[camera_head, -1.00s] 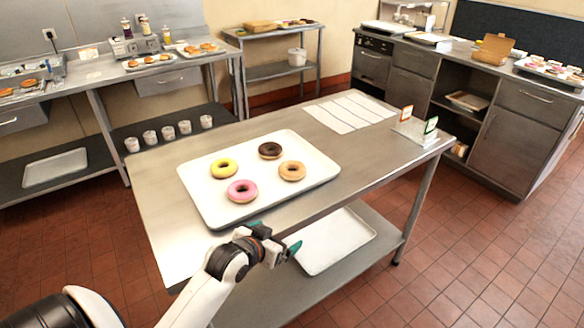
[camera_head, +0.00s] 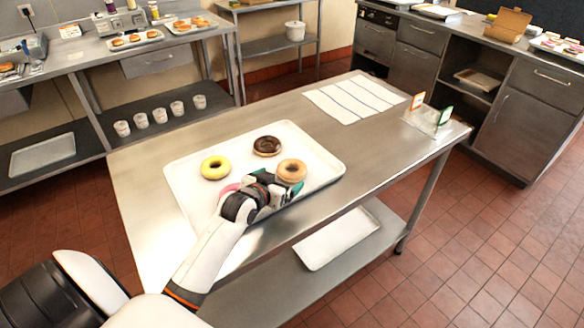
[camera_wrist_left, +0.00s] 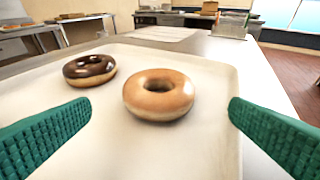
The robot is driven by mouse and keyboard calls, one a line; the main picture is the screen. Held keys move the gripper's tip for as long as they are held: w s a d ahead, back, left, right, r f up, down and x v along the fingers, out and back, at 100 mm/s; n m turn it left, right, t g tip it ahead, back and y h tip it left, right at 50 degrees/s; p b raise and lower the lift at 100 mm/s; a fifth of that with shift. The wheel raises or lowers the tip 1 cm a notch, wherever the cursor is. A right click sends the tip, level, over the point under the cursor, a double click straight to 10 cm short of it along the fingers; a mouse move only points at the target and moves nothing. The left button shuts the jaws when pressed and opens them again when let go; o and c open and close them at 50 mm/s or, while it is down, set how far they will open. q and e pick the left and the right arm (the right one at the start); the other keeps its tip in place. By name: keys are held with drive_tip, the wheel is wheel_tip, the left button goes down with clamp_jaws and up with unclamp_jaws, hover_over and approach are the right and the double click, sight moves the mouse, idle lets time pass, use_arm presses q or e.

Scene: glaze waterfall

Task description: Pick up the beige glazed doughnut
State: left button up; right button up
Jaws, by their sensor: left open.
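The beige glazed doughnut (camera_head: 291,170) lies on the white tray (camera_head: 318,147) at its right side. In the left wrist view the same doughnut (camera_wrist_left: 158,95) sits ahead, between the lines of the two green fingers. My left gripper (camera_head: 281,184) is open and empty, low over the tray just in front of the doughnut. The fingers (camera_wrist_left: 165,125) do not appear to touch it. A chocolate doughnut (camera_head: 267,146) lies behind, and a yellow one (camera_head: 215,167) to the left. A pink doughnut (camera_head: 229,188) is mostly hidden by my gripper. My right gripper is not seen.
The tray rests on a steel table (camera_head: 150,185).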

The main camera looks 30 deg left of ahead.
sight(286, 175)
use_arm(q)
drive_tip(key=shift+w+f, duration=0.2)
drive_tip(key=shift+w, duration=0.35)
drive_tip(key=shift+w+a+f, duration=0.1)
drive_tip(key=shift+w+f, duration=0.1)
drive_tip(key=shift+w, duration=0.1)
drive_tip(key=shift+w+a+f+p, duration=0.2)
drive_tip(key=shift+w+p, duration=0.1)
drive_tip(key=shift+w, duration=0.35)
drive_tip(key=x, duration=0.3)
drive_tip(key=shift+d+p, duration=0.1)
drive_tip(key=shift+p, duration=0.2)
drive_tip(key=shift+w+f, duration=0.3)
drive_tip(key=shift+w, duration=0.1)
drive_tip(key=c, duration=0.9)
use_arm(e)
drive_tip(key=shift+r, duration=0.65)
use_arm(q)
drive_tip(key=shift+r, duration=0.1)
